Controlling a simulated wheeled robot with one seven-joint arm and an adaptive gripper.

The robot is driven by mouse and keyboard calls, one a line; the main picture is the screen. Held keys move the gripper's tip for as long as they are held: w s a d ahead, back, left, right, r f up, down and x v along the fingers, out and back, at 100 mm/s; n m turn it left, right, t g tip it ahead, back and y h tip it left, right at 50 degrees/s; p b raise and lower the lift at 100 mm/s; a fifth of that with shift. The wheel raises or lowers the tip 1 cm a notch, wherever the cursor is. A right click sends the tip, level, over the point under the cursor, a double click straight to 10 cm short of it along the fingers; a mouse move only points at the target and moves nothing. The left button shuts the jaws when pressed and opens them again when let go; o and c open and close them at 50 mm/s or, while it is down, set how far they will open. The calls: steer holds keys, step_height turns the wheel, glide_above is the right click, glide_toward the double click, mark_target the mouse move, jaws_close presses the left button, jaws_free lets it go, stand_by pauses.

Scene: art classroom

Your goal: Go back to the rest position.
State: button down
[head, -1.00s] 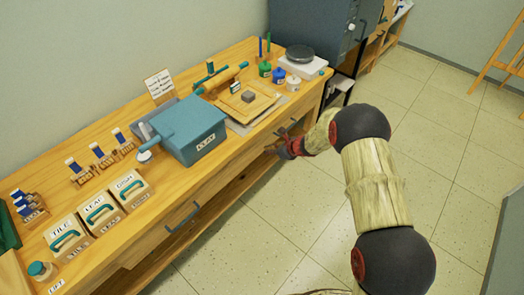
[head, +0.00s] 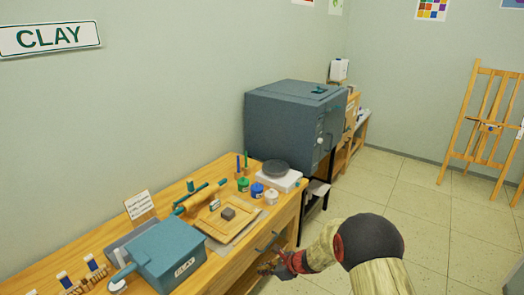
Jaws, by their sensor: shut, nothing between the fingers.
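My gripper (head: 268,269) is in the head view at lower middle, beside the front edge of the wooden workbench (head: 247,247). It is dark with red parts and small in the picture. It is shut and nothing shows between its fingers. My arm reaches to it from the lower right, over the floor. It cannot be told whether the gripper touches the bench front or is only in front of it.
On the bench are a teal clay box (head: 165,258), a wooden board (head: 222,222) with a grey block (head: 228,213), small jars (head: 257,190) and a white scale (head: 287,182). A grey kiln (head: 292,127) stands behind. Floor (head: 405,195) is clear toward the easel (head: 482,125).

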steer(key=s+d+r+n+g, duration=0.1)
steer(key=s+r+n+g, duration=0.15)
steer(key=s+n, duration=0.45)
steer(key=s+d+r+n+g, duration=0.1)
steer(key=s+r+n+g, duration=0.2)
steer(key=s, duration=0.6)
steer(key=s+d+r+n+t+h, duration=0.2)
steer(key=s+d+r+n, duration=0.2)
steer(key=s+r, duration=0.3)
steer(key=s+d+r+n+t+h, duration=0.2)
steer(key=s+d+r, duration=0.5)
steer(key=r, duration=0.5)
steer(key=s+d+r+n+t+h, duration=0.2)
steer(key=s+d+r+n, duration=0.3)
steer(key=r, duration=0.5)
steer(key=s+n+h, duration=0.1)
steer(key=s+n, duration=0.1)
steer(key=s, duration=0.1)
steer(key=shift+s+d+r+h, duration=0.25)
steer(key=shift+s+r+h, duration=0.05)
steer(key=shift+s, duration=0.1)
